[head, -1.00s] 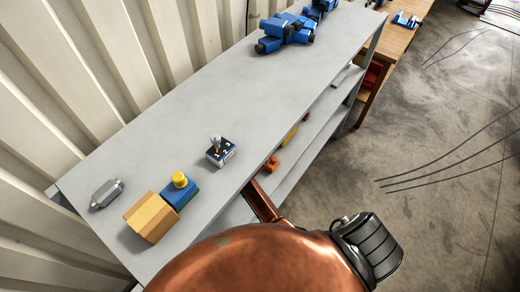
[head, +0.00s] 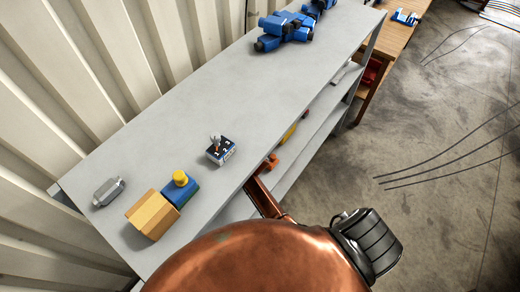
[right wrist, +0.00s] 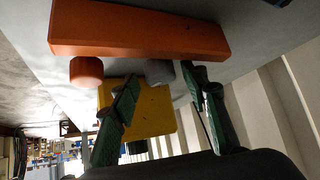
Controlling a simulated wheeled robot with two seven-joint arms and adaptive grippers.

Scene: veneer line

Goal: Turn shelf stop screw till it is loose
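In the right wrist view an orange bar (right wrist: 140,28) lies against a grey shelf surface (right wrist: 235,65). A short orange cylinder (right wrist: 86,70) and a short grey cylinder (right wrist: 158,71) stand at its edge; which one is the stop screw I cannot tell. My right gripper (right wrist: 160,82) is open, its green fingers apart on either side of the grey cylinder, with visible gaps. The orange cylinder is outside the fingers. A yellow block (right wrist: 150,110) is behind the fingers, partly hidden. My left gripper is not in view.
The grey shelf unit's top (head: 185,125) carries a numbered switch box (head: 221,150), a blue block with a yellow button (head: 181,188), a wooden-coloured block (head: 152,215), a grey hexagonal part (head: 109,191) and blue parts (head: 285,30). Orange and yellow items show on its lower shelf. Open floor is at right.

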